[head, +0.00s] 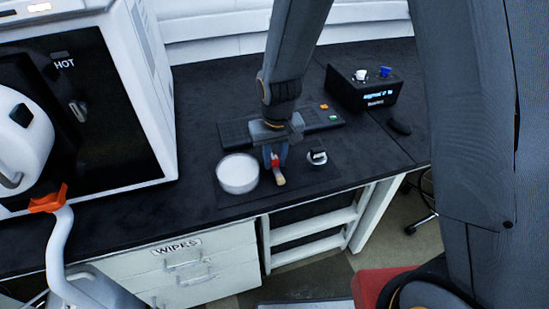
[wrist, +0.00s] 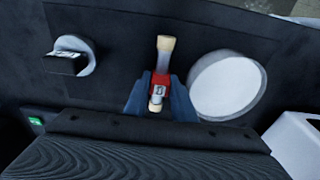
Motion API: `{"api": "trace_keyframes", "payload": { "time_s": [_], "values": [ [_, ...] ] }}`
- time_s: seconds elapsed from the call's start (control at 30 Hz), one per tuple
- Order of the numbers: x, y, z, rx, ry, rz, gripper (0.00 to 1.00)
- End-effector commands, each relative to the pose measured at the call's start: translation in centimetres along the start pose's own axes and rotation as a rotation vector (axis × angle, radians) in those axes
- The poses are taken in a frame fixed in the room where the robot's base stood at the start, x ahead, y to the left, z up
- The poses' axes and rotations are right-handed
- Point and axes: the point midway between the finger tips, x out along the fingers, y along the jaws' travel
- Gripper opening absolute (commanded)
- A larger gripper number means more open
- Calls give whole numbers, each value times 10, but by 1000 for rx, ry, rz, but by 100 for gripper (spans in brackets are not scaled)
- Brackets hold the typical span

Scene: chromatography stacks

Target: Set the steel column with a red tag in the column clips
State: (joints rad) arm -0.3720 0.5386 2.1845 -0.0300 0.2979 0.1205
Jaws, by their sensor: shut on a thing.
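My gripper (head: 274,163) points down over the dark bench, and its blue fingers are shut on the column with a red tag. In the wrist view the column (wrist: 165,57) shows pale, cream-coloured ends, with the red tag (wrist: 160,82) between the fingers (wrist: 161,100). In the head view one pale end of the column (head: 279,180) sticks out below the fingers toward the front edge. I cannot tell whether the column touches the bench mat or hangs just above it. I cannot make out the column clips in either view.
A round white dish (head: 237,174) stands close left of my gripper. A small white disc with a black block (head: 317,157) is close right. A white oven (head: 150,90) stands left.

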Motion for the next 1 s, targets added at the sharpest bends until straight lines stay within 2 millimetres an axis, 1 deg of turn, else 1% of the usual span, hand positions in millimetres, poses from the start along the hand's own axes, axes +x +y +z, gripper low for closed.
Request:
{"api": "trace_keyframes", "payload": {
  "time_s": [0.33,0.37,0.43,0.47,0.77,0.87,1.0],
  "values": [
    [3,0,0,0,1,0,0],
    [2,0,0,0,1,0,28],
    [2,0,0,0,1,0,40],
    [2,0,0,0,1,0,42],
    [1,0,0,0,1,0,42],
    [-5,0,-1,0,3,0,42],
    [-22,0,-2,0,6,-1,42]
  ]
}}
